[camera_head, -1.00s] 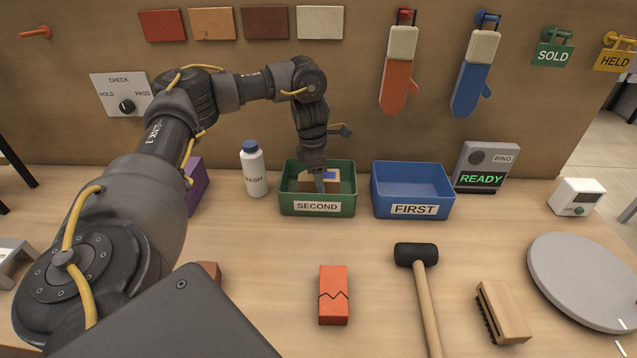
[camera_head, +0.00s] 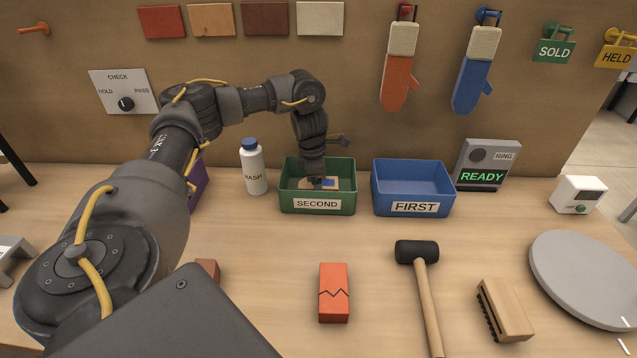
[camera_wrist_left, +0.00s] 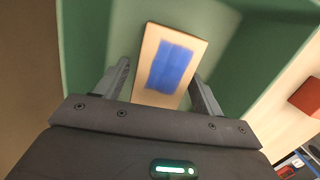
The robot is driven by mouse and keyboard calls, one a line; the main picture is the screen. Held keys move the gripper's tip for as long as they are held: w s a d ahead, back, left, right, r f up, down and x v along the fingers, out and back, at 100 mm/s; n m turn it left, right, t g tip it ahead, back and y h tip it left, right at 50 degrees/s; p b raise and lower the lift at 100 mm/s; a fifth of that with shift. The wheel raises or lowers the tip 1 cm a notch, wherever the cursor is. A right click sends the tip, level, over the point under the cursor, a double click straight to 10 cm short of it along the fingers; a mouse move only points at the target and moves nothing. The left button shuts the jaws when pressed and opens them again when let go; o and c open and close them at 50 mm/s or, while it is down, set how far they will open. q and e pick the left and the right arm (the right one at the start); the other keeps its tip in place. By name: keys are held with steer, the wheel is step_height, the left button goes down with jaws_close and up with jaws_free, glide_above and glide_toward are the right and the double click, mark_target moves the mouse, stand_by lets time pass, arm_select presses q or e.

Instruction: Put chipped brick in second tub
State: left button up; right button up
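The green tub labelled SECOND (camera_head: 317,206) stands at the back of the table. A tan brick with a blue patch (camera_head: 333,184) lies inside it; it also shows in the left wrist view (camera_wrist_left: 168,66). My left gripper (camera_wrist_left: 160,75) reaches down into this tub, its fingers apart on either side of the tan brick, with gaps visible. An orange-red brick with a dark zigzag line (camera_head: 333,293) lies on the table in front. A reddish-brown brick (camera_head: 208,270) is mostly hidden behind my arm. I cannot make out a chip on any brick. My right gripper is not in view.
The blue tub labelled FIRST (camera_head: 413,208) stands just right of the green tub. A white bottle (camera_head: 253,168) stands to its left. A mallet (camera_head: 422,290), a brush (camera_head: 504,310) and a grey round disc (camera_head: 590,278) occupy the right front.

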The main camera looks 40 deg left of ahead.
arm_select(q)
steer(key=shift+o, duration=0.3)
steer(key=shift+r, duration=0.15)
steer(key=shift+r, duration=0.35)
step_height(320, 180, up, 11)
steer(key=a+p, duration=0.1)
steer(key=p, duration=0.2)
steer(key=shift+s+p, duration=0.35)
steer(key=shift+s, duration=0.1)
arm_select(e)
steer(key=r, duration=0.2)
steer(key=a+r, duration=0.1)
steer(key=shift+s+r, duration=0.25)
arm_select(q)
steer(key=shift+r, duration=0.1)
steer(key=shift+s, duration=0.1)
